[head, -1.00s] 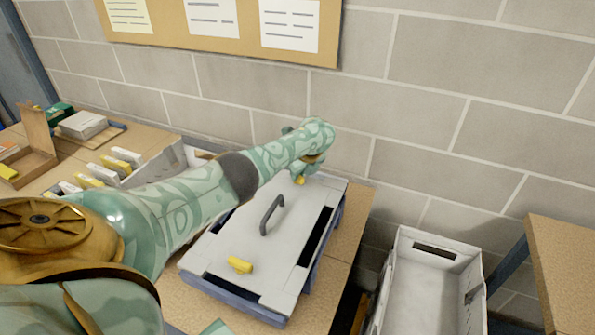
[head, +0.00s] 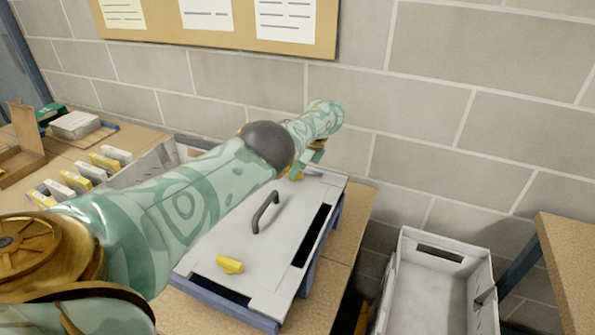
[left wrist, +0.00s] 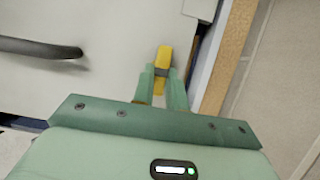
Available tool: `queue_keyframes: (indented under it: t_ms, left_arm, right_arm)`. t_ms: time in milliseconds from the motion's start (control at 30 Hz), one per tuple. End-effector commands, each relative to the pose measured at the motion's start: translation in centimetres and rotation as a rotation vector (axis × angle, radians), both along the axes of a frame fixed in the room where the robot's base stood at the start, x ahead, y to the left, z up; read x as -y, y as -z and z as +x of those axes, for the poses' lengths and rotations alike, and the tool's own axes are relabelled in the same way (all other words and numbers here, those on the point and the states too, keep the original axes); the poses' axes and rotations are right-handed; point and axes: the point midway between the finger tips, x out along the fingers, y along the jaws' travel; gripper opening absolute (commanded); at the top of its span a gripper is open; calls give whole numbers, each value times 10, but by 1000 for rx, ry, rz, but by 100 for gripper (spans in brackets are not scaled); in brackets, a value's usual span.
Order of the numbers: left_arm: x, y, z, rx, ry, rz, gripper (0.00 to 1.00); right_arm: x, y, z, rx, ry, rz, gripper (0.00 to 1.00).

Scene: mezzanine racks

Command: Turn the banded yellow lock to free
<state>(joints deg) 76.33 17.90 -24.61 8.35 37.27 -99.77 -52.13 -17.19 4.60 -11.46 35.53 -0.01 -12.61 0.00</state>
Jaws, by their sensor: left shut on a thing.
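A pale grey lid (head: 225,235) with a dark arched handle (head: 265,212) lies on a blue-edged case on the bench. The banded yellow lock (left wrist: 165,55) sits near the lid's far edge, with a dark band across it. My left gripper (left wrist: 165,75) is shut on this lock, one green finger on each side. In the head view the left gripper (head: 303,170) partly hides the lock, with only a bit of yellow showing below it. A second yellow lock (head: 229,264), with no band that I can see, lies at the lid's near edge. My right gripper is out of view.
An open grey crate (head: 432,285) stands right of the bench, below a wooden shelf edge (head: 570,265). A brick wall closes the back.

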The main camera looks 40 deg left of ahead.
Motion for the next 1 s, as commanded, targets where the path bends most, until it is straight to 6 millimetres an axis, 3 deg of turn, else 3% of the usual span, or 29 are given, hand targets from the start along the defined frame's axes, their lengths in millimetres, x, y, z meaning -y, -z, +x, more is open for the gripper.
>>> queue_keyframes:
  t_ms: [567,600,667,1000]
  left_arm:
    - [0,0,0,1,-18,0,0]
    - [0,0,0,1,-18,0,22]
    - [0,0,0,1,-18,0,36]
    - [1,-5,1,2,-17,0,36]
  right_arm:
    - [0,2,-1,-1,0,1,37]
    - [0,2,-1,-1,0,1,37]
    - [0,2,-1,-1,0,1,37]
    - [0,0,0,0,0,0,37]
